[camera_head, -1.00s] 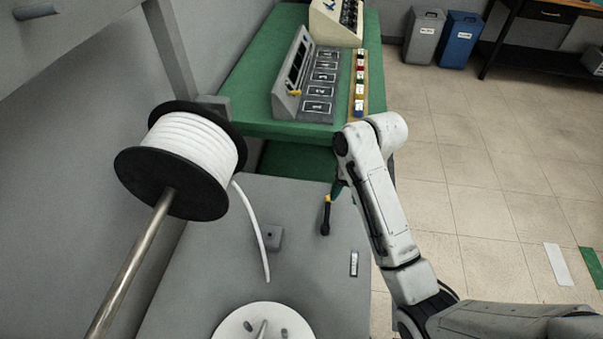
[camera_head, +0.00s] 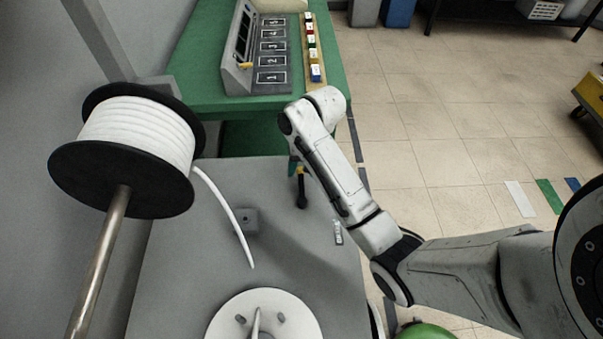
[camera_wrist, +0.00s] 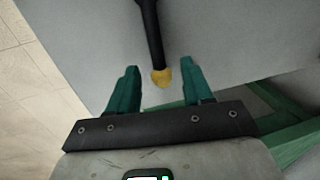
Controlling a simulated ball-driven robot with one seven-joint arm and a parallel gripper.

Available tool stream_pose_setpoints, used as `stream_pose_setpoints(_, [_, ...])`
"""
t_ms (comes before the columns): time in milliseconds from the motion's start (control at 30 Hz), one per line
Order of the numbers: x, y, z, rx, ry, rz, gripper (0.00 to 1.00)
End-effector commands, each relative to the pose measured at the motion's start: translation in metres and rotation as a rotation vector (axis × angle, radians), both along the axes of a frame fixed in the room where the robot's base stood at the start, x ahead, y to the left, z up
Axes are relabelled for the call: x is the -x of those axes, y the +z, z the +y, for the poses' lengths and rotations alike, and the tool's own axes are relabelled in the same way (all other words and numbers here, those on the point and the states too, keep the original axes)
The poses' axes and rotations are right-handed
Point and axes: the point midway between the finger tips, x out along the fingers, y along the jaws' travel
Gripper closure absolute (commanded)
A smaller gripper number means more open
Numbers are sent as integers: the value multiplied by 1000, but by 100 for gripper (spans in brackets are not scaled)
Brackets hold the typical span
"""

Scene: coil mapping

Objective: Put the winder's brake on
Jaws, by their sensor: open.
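The winder's round white plate (camera_head: 238,308), with small grey pegs, sits on the grey cabinet top at the bottom of the head view. A black lever with a yellow end (camera_head: 301,192), which looks like the brake, stands near the cabinet's far right edge. My gripper (camera_head: 295,165) is at the yellow end, its fingers partly hidden by my arm. In the wrist view the lever's yellow end (camera_wrist: 161,77) lies between the green fingers of my gripper (camera_wrist: 160,85). The fingers are open, with a visible gap on each side of the lever.
A spool of white cable (camera_head: 138,135) hangs on a metal rod at the left, its loose end reaching over the cabinet. A small grey block (camera_head: 244,221) sits on the cabinet top. A green table (camera_head: 200,90) with a numbered panel (camera_head: 270,50) stands behind. Floor is open at right.

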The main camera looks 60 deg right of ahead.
Motion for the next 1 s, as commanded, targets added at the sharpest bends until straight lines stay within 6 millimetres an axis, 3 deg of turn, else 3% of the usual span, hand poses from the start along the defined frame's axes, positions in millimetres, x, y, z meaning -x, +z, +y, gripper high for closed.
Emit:
stream_pose_setpoints(200, [-2, -16, 2, -1, 0, 1, 50])
stream_pose_setpoints(500, [-2, -18, 3, -1, 1, 1, 50])
stream_pose_setpoints(1000, [-3, -18, 3, 0, 1, 0, 98])
